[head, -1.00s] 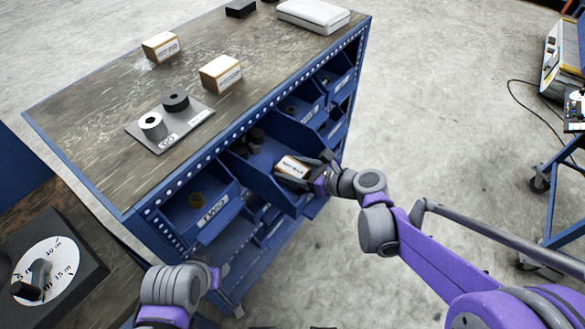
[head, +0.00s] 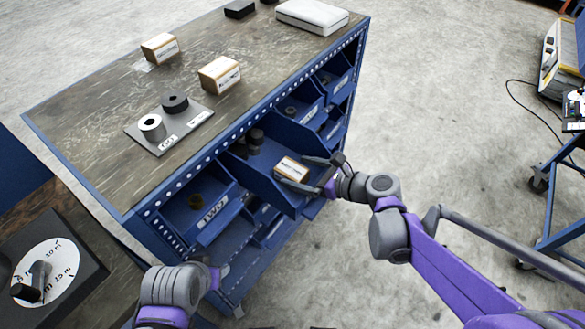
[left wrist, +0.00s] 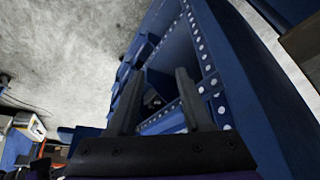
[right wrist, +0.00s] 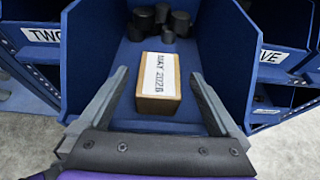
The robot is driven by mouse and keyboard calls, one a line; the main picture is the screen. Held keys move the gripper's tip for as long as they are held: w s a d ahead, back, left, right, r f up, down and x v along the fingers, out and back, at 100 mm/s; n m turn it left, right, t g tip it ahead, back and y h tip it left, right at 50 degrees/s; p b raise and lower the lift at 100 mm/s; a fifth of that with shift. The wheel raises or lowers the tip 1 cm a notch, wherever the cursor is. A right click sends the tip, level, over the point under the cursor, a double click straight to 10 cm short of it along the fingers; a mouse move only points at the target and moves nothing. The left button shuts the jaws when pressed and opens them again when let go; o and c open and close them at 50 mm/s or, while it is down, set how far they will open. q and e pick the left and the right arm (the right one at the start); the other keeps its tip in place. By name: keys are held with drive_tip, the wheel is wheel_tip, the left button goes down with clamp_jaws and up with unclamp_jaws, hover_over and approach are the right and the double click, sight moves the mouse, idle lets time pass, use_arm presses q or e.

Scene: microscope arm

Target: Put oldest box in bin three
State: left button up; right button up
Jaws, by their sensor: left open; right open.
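A small box (head: 291,170) with a white label lies inside a pulled-out blue bin (head: 262,184) of the cabinet. In the right wrist view the box (right wrist: 158,78) reads "MAY 2028", and several black cylinders (right wrist: 160,20) stand behind it. My right gripper (head: 326,176) is open at the bin's front, its fingers apart on either side of the box's near end, not closed on it. Two more boxes, one at the back left (head: 160,47) and one nearer (head: 220,73), stand on the cabinet top; their labels are too small to read. My left gripper (left wrist: 158,98) is open and empty beside the cabinet.
A bin labelled TWO (head: 213,207) is pulled out to the left; other bins (head: 297,108) are to the right. A grey plate (head: 163,138) with two cylinders sits on the cabinet top (head: 95,125). A dial (head: 45,272) is at lower left.

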drive_tip(key=v, duration=0.9)
drive_tip(key=shift+s+p, duration=0.1)
drive_tip(key=shift+p, duration=0.25)
drive_tip(key=s+d+f+n+g+h, duration=0.1)
drive_tip(key=s+d+f+n+h, duration=0.2)
drive_tip(key=s+n, duration=0.3)
drive_tip(key=s+d+f+n+g+h, duration=0.1)
drive_tip(key=s+d+f+n+h, duration=0.1)
drive_tip(key=n, duration=0.8)
drive_tip(key=s+d+f+n+h, duration=0.3)
drive_tip(key=s+f+n+h, duration=0.1)
drive_tip(key=s+n, duration=0.5)
drive_tip(key=shift+s+d+g+h, duration=0.3)
drive_tip(key=shift+d+g+h, duration=0.1)
drive_tip(key=shift+h, duration=0.5)
